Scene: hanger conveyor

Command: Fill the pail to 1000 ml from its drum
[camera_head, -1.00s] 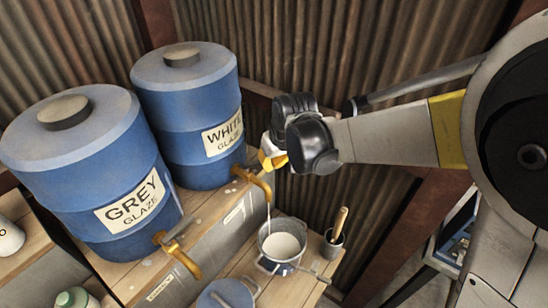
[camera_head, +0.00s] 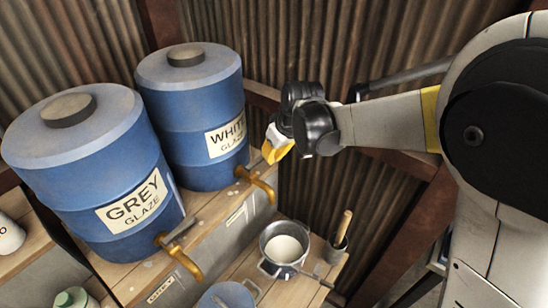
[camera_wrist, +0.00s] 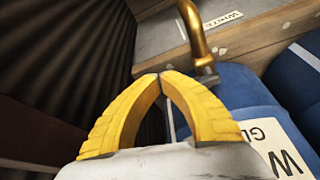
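The blue white-glaze drum (camera_head: 190,110) stands on a wooden shelf, its brass tap (camera_head: 258,182) pointing out over the pail (camera_head: 283,247). The tap also shows in the wrist view (camera_wrist: 196,38). The pail sits upright on the lower shelf below the spout, with white glaze in it. Its level in ml cannot be read. No stream shows from the spout. My gripper (camera_head: 278,150), with yellow fingers, is just above and right of the tap. In the wrist view its fingertips (camera_wrist: 161,76) meet with nothing held between them. The tap's lever is hard to make out.
A grey-glaze drum (camera_head: 95,170) with its own tap (camera_head: 178,255) stands at the left. A blue round lid or pail (camera_head: 226,296) is at the bottom edge. A small pot with a wooden-handled tool (camera_head: 338,243) stands right of the pail. A corrugated wall is behind.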

